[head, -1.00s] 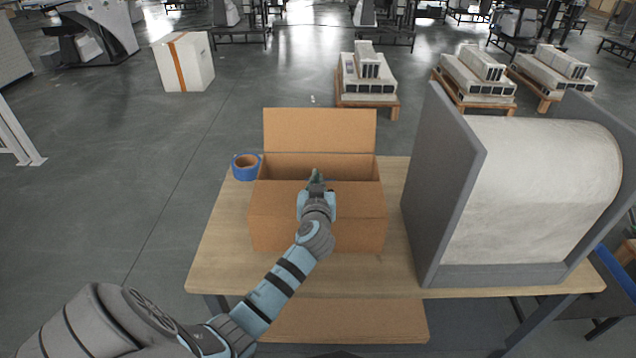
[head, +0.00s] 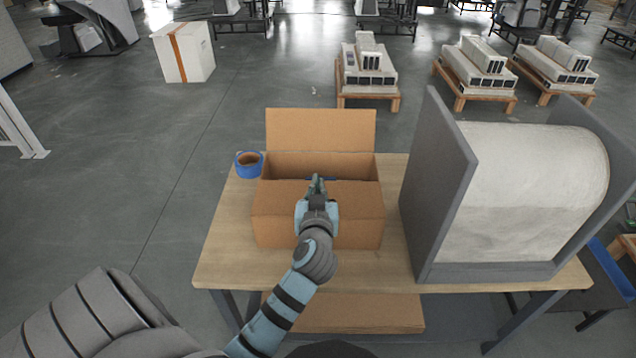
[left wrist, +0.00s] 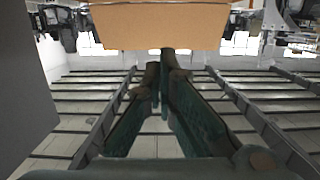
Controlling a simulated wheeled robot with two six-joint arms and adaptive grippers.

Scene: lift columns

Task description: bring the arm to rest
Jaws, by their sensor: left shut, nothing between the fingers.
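My left gripper (head: 318,186) is over the front part of an open cardboard box (head: 350,215) on a wooden table (head: 225,225). It is shut with nothing between its fingers. In the left wrist view the gripper's fingers (left wrist: 168,75) come together at their tips, and a cardboard panel (left wrist: 160,25) shows beyond them. The box's back flap (head: 320,128) stands up. Most of the box's inside is hidden by its front and by my gripper. My right gripper is not in view.
A blue tape roll (head: 249,165) stands left of the box. A grey holder with a large white roll (head: 525,190) fills the table's right side. Flat cardboard (head: 350,314) lies below the table. A white carton (head: 184,52) and loaded pallets (head: 367,75) stand on the floor behind.

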